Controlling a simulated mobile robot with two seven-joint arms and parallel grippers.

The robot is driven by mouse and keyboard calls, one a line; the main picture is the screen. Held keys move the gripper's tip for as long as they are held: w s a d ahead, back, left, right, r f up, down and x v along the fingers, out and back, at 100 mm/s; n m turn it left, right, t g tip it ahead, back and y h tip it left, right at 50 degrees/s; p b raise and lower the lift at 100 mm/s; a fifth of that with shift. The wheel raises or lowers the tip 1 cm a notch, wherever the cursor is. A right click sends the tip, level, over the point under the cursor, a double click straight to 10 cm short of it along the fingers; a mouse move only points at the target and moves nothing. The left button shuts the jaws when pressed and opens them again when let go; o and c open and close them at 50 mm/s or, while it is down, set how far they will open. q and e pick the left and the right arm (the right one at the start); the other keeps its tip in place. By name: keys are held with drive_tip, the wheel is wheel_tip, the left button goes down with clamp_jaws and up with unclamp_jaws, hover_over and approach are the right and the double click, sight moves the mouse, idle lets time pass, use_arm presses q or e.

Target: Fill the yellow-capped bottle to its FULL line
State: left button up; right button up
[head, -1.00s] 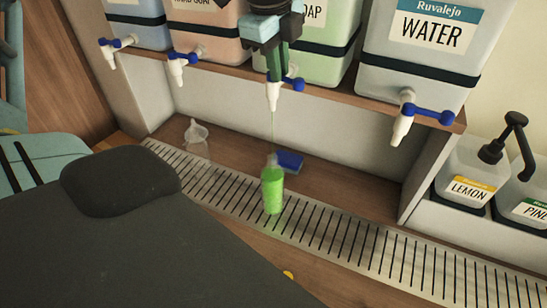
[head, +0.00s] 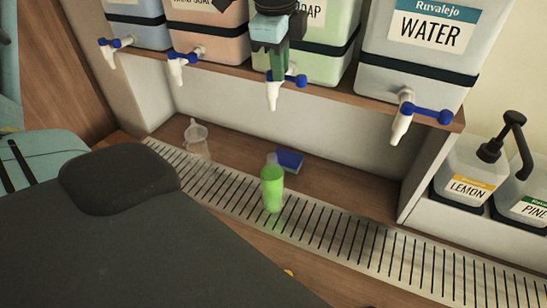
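A small clear bottle (head: 272,186) stands upright on the slotted drip grate, below the white tap (head: 272,96) of the green drum. Green liquid fills its body up to about the shoulder. Its FULL line is too small to make out, and its top looks uncapped. A small yellow thing (head: 288,272), perhaps a cap, lies on the front counter, partly hidden by my body. My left gripper (head: 278,70) points down at the tap's blue lever; whether its fingers are open or touching the lever is unclear. No stream shows under the tap. My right gripper is out of view.
A clear funnel-like vessel (head: 196,138) stands at the left of the grate (head: 350,240). A blue sponge-like block (head: 289,160) lies behind the bottle. The water drum (head: 425,45) is to the right, with lemon (head: 468,178) and another pump jug beyond it.

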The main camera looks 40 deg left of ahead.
use_arm(q)
drive_tip(key=shift+o, duration=1.2)
drive_tip(key=shift+a, duration=0.4)
drive_tip(key=shift+o, duration=0.8)
drive_tip(key=shift+a, duration=0.2)
drive_tip(key=shift+d, duration=0.35)
drive_tip(key=shift+w, duration=0.1)
drive_tip(key=shift+w+f, duration=0.1)
drive_tip(key=shift+o, duration=0.4)
drive_tip(key=o, duration=0.3)
drive_tip(key=shift+r, duration=0.2)
